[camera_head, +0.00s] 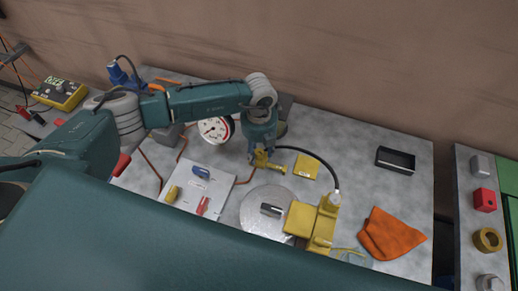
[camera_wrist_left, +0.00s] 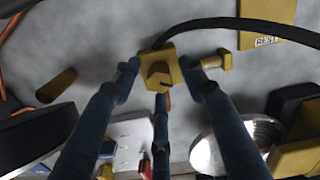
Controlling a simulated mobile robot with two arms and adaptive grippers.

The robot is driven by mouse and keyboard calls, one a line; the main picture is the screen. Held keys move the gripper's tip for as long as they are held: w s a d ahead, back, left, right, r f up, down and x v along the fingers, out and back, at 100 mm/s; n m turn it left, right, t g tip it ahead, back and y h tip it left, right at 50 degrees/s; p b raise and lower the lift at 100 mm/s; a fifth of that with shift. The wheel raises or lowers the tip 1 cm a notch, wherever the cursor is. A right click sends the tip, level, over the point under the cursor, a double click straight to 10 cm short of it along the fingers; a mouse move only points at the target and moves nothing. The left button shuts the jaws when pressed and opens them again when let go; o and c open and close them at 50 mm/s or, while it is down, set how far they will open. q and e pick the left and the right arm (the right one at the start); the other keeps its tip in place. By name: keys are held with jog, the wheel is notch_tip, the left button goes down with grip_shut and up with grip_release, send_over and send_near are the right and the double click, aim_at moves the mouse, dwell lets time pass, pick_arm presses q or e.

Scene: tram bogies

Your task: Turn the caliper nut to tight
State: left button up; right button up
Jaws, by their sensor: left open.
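The caliper nut (camera_wrist_left: 158,76) is a brass-yellow hexagonal head on a small yellow block, from which a black hose leads off to the right. My left gripper (camera_wrist_left: 162,82) is open, with its blue fingers spread around the nut: one to the left, one to the right and one below. I cannot tell whether any finger touches the yellow block; gaps show beside the nut. In the head view my left gripper (camera_head: 261,158) points down over the yellow fitting (camera_head: 274,165) and mostly hides the nut. My right gripper is not in view.
A dial gauge (camera_head: 214,129) stands left of the gripper. A white board (camera_head: 190,205) with coloured clips, a round metal disc (camera_head: 254,218) and a yellow caliper body (camera_head: 302,218) lie nearer. A yellow card (camera_head: 307,167), an orange cloth (camera_head: 391,234) and a black tray (camera_head: 395,160) lie to the right.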

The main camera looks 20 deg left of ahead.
pick_arm(q)
grip_shut()
jog(key=shift+f+m+b, duration=0.2)
jog(key=shift+m+b, duration=0.9)
jog(key=shift+b, duration=0.15)
jog(key=m+b, duration=0.6)
jog(key=shift+w, duration=0.1)
jog(key=shift+r+m+b, duration=0.2)
jog(key=shift+m+b, duration=1.75)
jog(key=shift+m, duration=0.05)
